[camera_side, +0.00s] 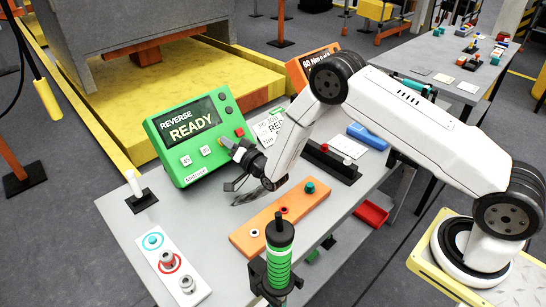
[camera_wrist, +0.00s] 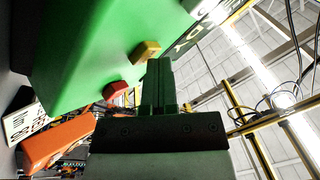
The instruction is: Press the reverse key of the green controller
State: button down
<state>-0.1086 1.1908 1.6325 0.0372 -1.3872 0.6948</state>
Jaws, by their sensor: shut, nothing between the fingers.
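The green controller (camera_side: 195,140) stands tilted back on the grey table. Its display (camera_side: 190,122) reads "REVERSE READY". Two small white keys marked 45 and 90 sit below the display. A red key (camera_side: 240,132) is on the right of its face. In the wrist view the controller (camera_wrist: 90,45) fills the upper left, with a yellow key (camera_wrist: 145,51) and a red key (camera_wrist: 115,90). My gripper (camera_side: 230,144) is shut and empty, its tip close to the lower right of the face. In the wrist view the fingertips (camera_wrist: 159,66) are just beside the yellow key; I cannot tell whether they touch.
An orange controller (camera_side: 310,65) stands behind. A red bin (camera_side: 371,213) is at the right edge.

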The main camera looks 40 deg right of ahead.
jog(key=shift+s+r, duration=0.1)
jog(key=shift+s, duration=0.1)
jog(key=shift+s+r, duration=0.45)
jog(key=shift+s, duration=0.05)
jog(key=shift+s, duration=0.1)
dwell(0.4)
jog(key=shift+s+r, duration=0.75)
jog(key=shift+s, duration=0.2)
jog(key=shift+s+r, duration=0.75)
jog(key=shift+s, duration=0.2)
jog(key=shift+r, duration=0.1)
jog(key=s+d+r+n+g, duration=0.1)
jog(key=s+d+n+g, duration=0.2)
jog(key=s+g, duration=0.5)
jog(key=s+d+r+n+g+h, duration=0.1)
jog(key=s+g, duration=0.8)
jog(key=s, duration=1)
jog(key=d+r+n, duration=0.1)
jog(key=d+n, duration=0.1)
jog(key=n, duration=0.1)
jog(key=shift+s, duration=0.35)
